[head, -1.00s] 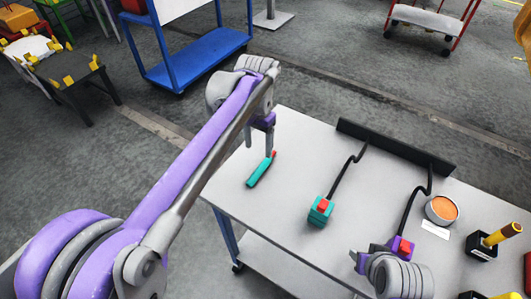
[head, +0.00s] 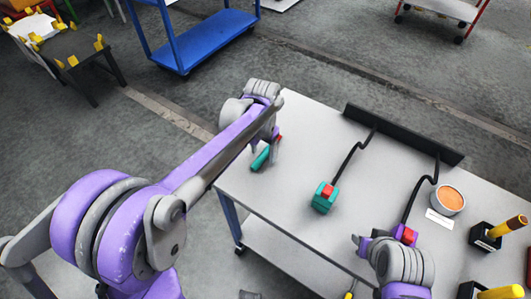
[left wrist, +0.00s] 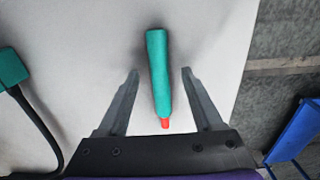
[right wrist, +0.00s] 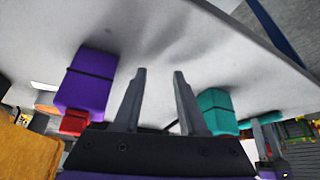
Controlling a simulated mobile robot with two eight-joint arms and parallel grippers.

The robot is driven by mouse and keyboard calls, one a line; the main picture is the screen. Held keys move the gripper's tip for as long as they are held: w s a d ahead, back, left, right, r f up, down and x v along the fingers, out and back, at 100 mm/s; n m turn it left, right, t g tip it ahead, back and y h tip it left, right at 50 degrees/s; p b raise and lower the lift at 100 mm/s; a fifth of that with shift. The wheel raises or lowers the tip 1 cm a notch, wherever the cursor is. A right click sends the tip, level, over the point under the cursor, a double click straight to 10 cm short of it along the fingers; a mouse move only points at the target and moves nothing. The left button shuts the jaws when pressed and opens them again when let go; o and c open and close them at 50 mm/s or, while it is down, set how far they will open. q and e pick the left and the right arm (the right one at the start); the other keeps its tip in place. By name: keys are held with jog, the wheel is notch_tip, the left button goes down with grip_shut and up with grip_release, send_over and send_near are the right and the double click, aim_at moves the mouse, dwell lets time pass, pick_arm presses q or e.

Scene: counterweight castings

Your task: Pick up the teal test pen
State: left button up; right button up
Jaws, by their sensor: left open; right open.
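The teal test pen (head: 260,159) with a red tip lies on the grey bench near its left corner. In the head view my left arm and gripper partly cover it. In the left wrist view the pen (left wrist: 158,55) lies lengthwise between the fingers of my left gripper (left wrist: 160,72), with its red tip toward the palm. The fingers are open, with a gap on both sides of the pen. My right gripper (right wrist: 160,72) is open and empty, low over the bench between a purple block (right wrist: 84,82) and a teal block (right wrist: 215,105).
The teal block (head: 325,198) and the purple block each have a red part and a black cable to a black rail (head: 405,133) at the back. A round tin (head: 449,200) and yellow-handled tools in black holders stand at right. A blue cart (head: 208,45) stands behind.

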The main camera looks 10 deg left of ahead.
pick_arm(q)
grip_shut()
dwell(0.3)
